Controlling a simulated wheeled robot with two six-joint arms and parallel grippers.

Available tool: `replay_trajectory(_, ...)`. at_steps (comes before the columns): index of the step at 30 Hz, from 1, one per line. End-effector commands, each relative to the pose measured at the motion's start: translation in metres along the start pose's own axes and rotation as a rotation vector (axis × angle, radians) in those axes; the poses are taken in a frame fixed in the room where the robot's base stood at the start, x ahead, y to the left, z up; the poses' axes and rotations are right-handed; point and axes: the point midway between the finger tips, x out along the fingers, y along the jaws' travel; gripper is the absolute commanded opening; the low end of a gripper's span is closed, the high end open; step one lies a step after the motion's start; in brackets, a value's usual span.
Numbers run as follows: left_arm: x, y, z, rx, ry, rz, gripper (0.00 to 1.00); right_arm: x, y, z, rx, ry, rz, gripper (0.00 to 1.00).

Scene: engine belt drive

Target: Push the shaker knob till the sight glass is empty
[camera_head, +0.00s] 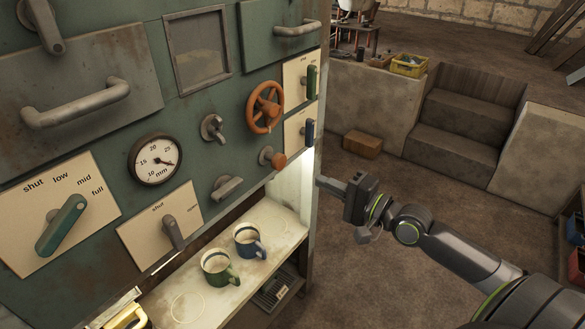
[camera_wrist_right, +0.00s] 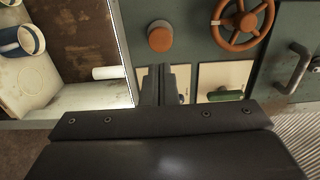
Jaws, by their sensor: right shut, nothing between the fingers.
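The round orange knob (camera_head: 278,160), which I take to be the shaker knob, stands out from the green panel below the orange handwheel. It also shows in the right wrist view (camera_wrist_right: 160,38), ahead of my fingers. The framed rectangular pane (camera_head: 198,48), likely the sight glass, is high on the panel; a grey-brown fill shows in its lower part, its level hard to tell. My right gripper (camera_head: 322,182) is shut and empty, to the right of the knob and apart from it. Its closed fingers (camera_wrist_right: 163,82) show in the wrist view. My left gripper is out of view.
The orange handwheel (camera_head: 265,107) is just above the knob. A metal lever (camera_head: 227,187) sticks out to its left. A blue mug (camera_head: 249,240) and a green mug (camera_head: 219,267) stand on the shelf (camera_head: 185,300) below. Open floor lies to the right, before stone steps (camera_head: 455,125).

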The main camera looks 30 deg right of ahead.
Motion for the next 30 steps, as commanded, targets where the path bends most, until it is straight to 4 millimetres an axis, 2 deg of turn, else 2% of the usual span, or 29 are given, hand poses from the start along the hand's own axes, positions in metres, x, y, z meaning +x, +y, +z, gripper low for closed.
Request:
replay_trajectory(15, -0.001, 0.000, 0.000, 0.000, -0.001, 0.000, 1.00, 0.079, -0.002, 0.001, 0.004, -0.002, -0.003, 0.00)
replay_trajectory(21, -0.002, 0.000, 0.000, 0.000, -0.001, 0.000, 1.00, 0.093, -0.001, 0.001, 0.002, -0.001, -0.001, 0.00)
replay_trajectory(30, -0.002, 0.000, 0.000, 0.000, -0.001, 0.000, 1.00, 0.095, 0.000, 0.001, 0.001, -0.002, 0.000, 0.00)
